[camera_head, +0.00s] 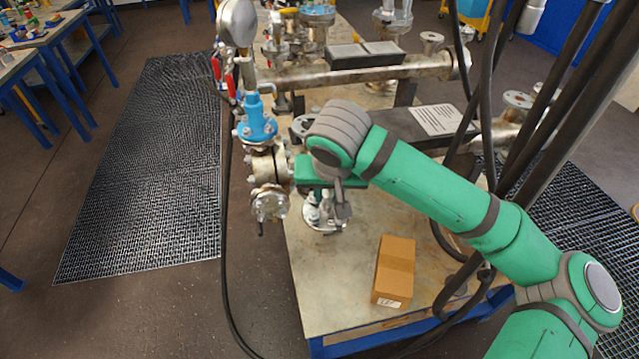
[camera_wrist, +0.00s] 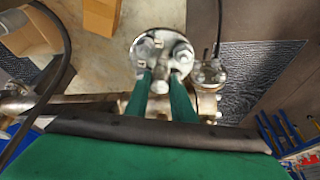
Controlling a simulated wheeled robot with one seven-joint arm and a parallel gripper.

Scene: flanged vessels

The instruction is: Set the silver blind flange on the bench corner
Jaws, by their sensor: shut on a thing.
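The silver blind flange (camera_wrist: 147,45) is a round disc with bolts and a raised middle part. In the wrist view it lies at my fingertips, and my gripper (camera_wrist: 161,84) is shut on it. In the head view the flange (camera_head: 322,219) shows below my gripper, partly hidden by it, over the left edge area of the bench (camera_head: 312,290). I cannot tell whether it touches the bench top. The near left bench corner is bare.
A cardboard box (camera_head: 394,271) stands on the bench right of the bare corner. A valve assembly with a blue body (camera_head: 257,125) and a gauge (camera_head: 238,22) is close left of my gripper. A long steel pipe (camera_head: 350,74) and a dark box with a label (camera_head: 437,119) lie behind.

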